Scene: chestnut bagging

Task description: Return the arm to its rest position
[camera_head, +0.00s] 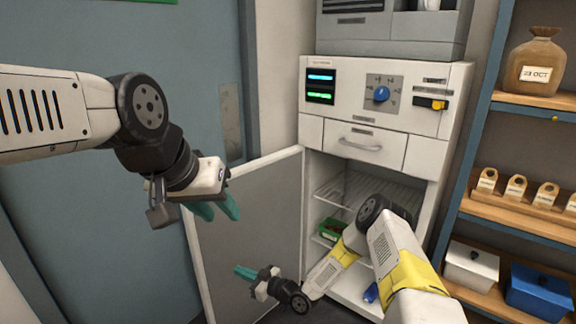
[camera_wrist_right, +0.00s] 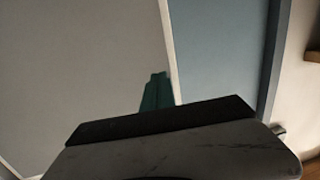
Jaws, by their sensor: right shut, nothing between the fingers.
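My left gripper (camera_head: 221,217) hangs in the air at the upper left, in front of the blue-grey door. Its two teal fingers point down and stand apart, with nothing seen between them. My right arm, with yellow bands, reaches in from the lower right across the open cabinet. My right gripper (camera_head: 238,270) is low, in front of the open cabinet door panel (camera_head: 250,215). Its teal fingers are together and empty, pointing left; they also show in the right wrist view (camera_wrist_right: 157,92), partly hidden behind the gripper body.
The white cabinet (camera_head: 425,125) stands open, with wire shelves and a green container (camera_head: 331,229) inside. At right, a shelf unit (camera_head: 470,140) holds a sack (camera_head: 536,65), a wooden holder with tags, a white box (camera_head: 470,266) and a blue box (camera_head: 539,290).

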